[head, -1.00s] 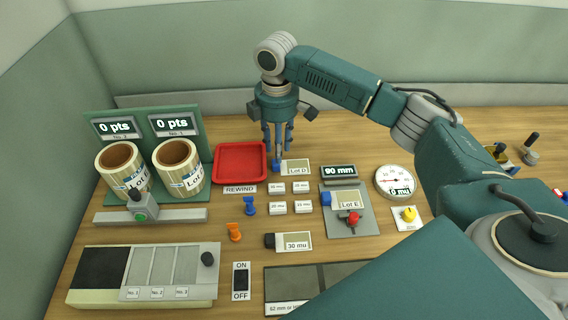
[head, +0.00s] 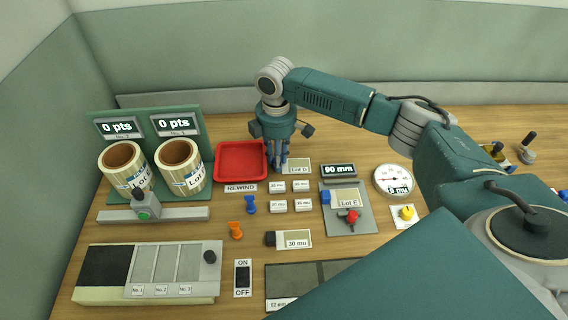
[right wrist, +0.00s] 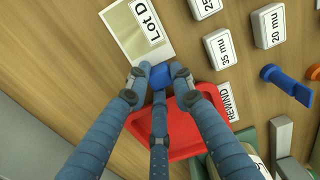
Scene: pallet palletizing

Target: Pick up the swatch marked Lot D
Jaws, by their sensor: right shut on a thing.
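The Lot D swatch (head: 299,168) is a pale card with a white label and a blue grip block at its left end. It lies on the wooden table just right of the red tray. It also shows in the right wrist view (right wrist: 132,28), with its blue block (right wrist: 180,75) between my fingertips. My right gripper (head: 279,167) points down over that block, and its fingers (right wrist: 168,82) are shut on it. In the head view the fingers hide most of the block. My left gripper is not in view.
The red tray (head: 240,145) is close beside my right gripper. Small labelled blocks (head: 277,187) sit just in front. The Lot E swatch (head: 346,198) lies on a grey plate to the right, near a round dial (head: 393,165). Two tape rolls (head: 181,153) stand at left.

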